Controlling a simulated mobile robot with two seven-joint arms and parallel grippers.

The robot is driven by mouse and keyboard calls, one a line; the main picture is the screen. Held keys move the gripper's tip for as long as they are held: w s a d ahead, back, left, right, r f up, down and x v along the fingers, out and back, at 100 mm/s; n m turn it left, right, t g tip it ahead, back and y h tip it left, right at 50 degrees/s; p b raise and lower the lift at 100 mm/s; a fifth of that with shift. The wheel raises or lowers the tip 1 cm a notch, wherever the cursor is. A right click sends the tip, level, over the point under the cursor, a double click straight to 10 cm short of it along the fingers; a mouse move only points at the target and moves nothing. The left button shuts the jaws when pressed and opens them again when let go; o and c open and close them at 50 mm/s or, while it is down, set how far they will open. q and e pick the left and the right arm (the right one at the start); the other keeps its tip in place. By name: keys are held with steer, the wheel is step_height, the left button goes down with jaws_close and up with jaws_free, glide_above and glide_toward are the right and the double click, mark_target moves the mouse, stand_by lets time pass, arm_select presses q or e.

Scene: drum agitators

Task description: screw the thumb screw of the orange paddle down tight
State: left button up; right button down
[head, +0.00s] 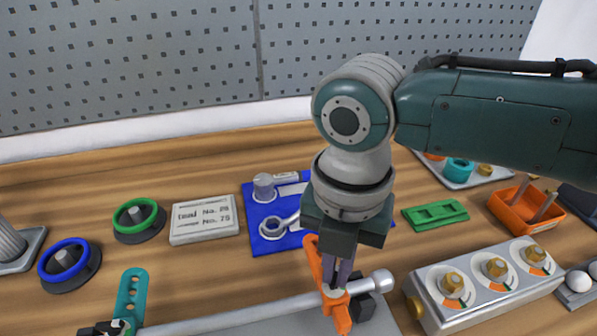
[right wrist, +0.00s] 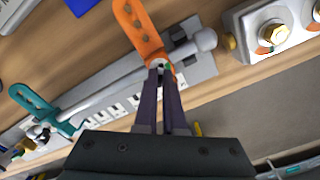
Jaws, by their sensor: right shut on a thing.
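The orange paddle (head: 338,302) sits on the light grey shaft (head: 240,314) near its right, ball-shaped end. It also shows in the right wrist view (right wrist: 139,28). My right gripper (head: 336,288) points down at the paddle's hub, its two fingers close together there. In the right wrist view the fingertips (right wrist: 162,68) are shut at the hub, where the thumb screw is mostly hidden between them. A teal paddle (head: 131,292) is on the same shaft further left. My left gripper does not clearly show.
A grey box with several brass knobs (head: 486,281) stands right of the shaft end. A blue mat (head: 258,243) with a wrench lies behind. A green block (head: 435,214) and an orange bin (head: 508,202) are at the right. Dark round holders with blue and green rings (head: 66,264) stand left.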

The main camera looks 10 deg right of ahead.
steer(key=m+p, duration=0.1)
steer(key=m, duration=0.1)
steer(key=shift+r+m, duration=0.2)
steer(key=shift+m, duration=0.2)
steer(key=m+p, duration=0.1)
steer(key=m, duration=0.2)
steer(key=shift+m+p, duration=0.3)
steer(key=shift+p, duration=0.1)
steer(key=m+p, duration=0.1)
steer(key=m, duration=0.4)
steer(key=shift+p, duration=0.35)
steer(key=shift+m, duration=0.3)
steer(key=c, duration=1)
jaws_free()
steer(key=shift+f, duration=0.15)
